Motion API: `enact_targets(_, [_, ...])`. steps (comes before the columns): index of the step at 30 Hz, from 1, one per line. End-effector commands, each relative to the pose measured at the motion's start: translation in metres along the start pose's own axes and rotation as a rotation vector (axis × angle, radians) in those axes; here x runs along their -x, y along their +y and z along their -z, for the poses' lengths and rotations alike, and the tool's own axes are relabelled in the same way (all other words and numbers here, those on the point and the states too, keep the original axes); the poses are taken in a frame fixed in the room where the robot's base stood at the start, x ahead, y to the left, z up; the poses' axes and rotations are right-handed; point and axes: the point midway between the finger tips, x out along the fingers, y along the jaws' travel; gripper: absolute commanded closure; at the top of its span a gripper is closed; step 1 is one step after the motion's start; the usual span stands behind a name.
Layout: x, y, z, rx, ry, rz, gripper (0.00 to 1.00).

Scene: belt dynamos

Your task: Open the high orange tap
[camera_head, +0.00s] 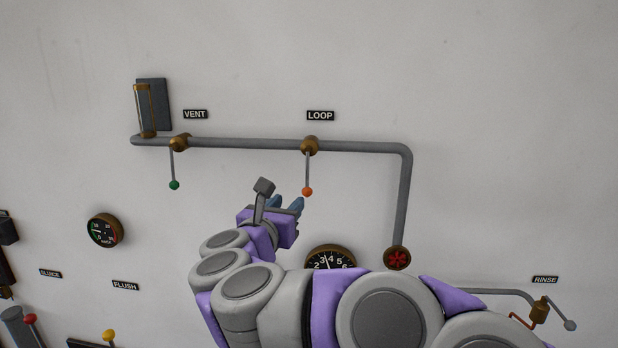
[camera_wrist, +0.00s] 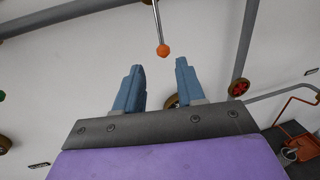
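The high orange tap is a brass valve (camera_head: 310,145) on the grey wall pipe under the LOOP label. Its thin lever hangs straight down and ends in an orange knob (camera_head: 307,191). In the wrist view the orange knob (camera_wrist: 163,50) is at the top middle, beyond the fingertips and between their lines. My gripper (camera_head: 290,203) is below and slightly left of the knob in the head view. In the wrist view my gripper (camera_wrist: 160,68) has its two blue fingers apart with nothing between them. The fingers do not appear to touch the lever.
A green-knobbed lever (camera_head: 174,184) hangs left under VENT. A red handwheel (camera_head: 397,258) ends the pipe at right. A round gauge (camera_head: 330,257) sits partly behind my arm. The wall around the orange lever is bare.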

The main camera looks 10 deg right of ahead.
Motion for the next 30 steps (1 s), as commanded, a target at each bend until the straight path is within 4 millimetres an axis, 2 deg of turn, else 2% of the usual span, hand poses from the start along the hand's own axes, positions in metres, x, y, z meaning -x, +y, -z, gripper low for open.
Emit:
enact_targets(3, [-0.027,-0.002,-0.001,0.005,0.0,0.009,0.61])
enact_targets(18, [-0.113,0.002,-0.001,0.007,-0.001,0.004,0.61])
enact_targets(24, [-0.135,0.001,-0.002,0.004,-0.002,0.004,0.61])
enact_targets(30, [-0.145,0.001,0.0,0.004,0.0,-0.001,0.61])
